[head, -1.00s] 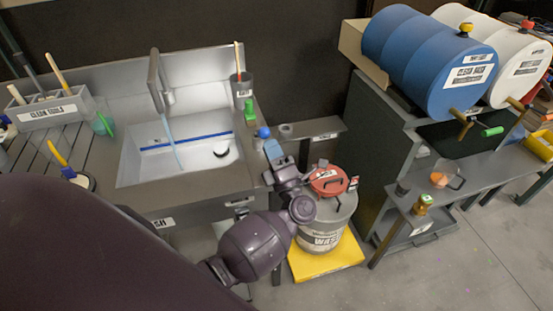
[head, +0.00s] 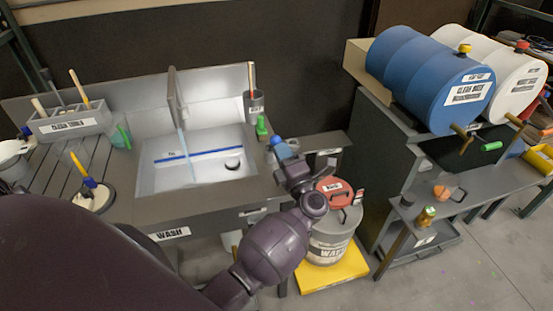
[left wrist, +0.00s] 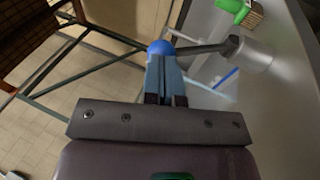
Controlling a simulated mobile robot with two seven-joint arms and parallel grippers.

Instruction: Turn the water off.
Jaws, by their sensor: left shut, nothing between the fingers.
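The grey faucet (head: 174,95) stands at the back of the sink (head: 150,190). A thin light-blue water stream (head: 182,143) falls from it into the basin. A blue ball knob (head: 277,141) is at my left gripper (head: 284,152), right of the basin. In the left wrist view, the blue knob (left wrist: 160,48) sits on a dark lever (left wrist: 203,48) that runs to a grey cylindrical valve body (left wrist: 252,55). The left gripper's light-blue fingers (left wrist: 166,70) are shut and empty, right at the knob; I cannot tell whether they touch it. My right gripper is out of view.
A green object (head: 262,127) and a cup with a brush (head: 254,104) stand behind the knob. A red-lidded waste bucket (head: 330,235) stands on a yellow base right of my left arm. A tool caddy (head: 70,124) is at the sink's left.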

